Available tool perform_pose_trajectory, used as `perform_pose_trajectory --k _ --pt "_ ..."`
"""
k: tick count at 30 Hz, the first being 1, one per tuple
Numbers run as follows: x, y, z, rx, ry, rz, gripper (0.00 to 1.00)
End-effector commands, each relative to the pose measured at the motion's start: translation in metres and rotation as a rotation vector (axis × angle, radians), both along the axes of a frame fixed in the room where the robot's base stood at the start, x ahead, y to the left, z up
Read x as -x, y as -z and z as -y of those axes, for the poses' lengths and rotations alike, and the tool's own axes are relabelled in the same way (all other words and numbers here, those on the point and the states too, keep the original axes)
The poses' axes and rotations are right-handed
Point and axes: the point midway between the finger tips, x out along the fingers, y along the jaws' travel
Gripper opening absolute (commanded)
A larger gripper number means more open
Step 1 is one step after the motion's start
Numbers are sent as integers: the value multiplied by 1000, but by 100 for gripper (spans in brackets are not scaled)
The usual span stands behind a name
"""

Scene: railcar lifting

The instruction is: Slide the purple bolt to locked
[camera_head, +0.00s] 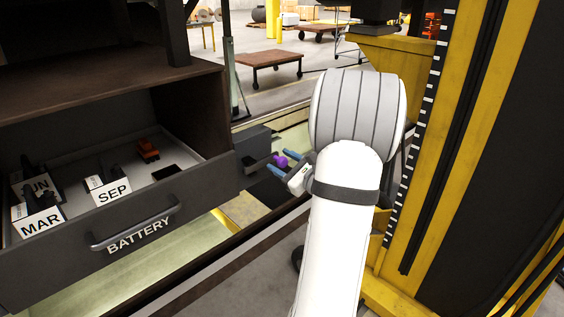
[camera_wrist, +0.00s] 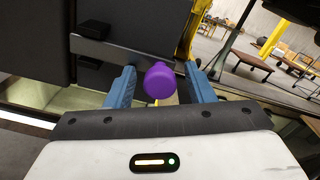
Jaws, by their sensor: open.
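The purple bolt (camera_head: 281,161) shows as a rounded purple knob beside the dark cabinet, at the tip of my gripper in the head view. In the wrist view the purple knob (camera_wrist: 160,80) stands between the two blue fingers, nearer the left one. A dark bar or plate (camera_wrist: 120,58) lies behind it. My gripper (camera_head: 279,164) is open around the knob, with a gap visible on the right side. The knob hides part of the bolt's mounting, and I cannot tell the bolt's position along its travel.
A yellow and black column (camera_head: 450,150) rises close to the right of my arm. A wheeled cart (camera_head: 268,60) stands on the floor behind.

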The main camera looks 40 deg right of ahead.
Motion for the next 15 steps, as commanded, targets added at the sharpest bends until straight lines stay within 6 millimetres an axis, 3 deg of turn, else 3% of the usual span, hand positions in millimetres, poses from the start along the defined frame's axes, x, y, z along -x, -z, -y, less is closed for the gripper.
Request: perform_pose_trajectory --k 6,15 --pt "0 0 0 0 0 0 48" --pt "0 0 0 0 1 -1 23"
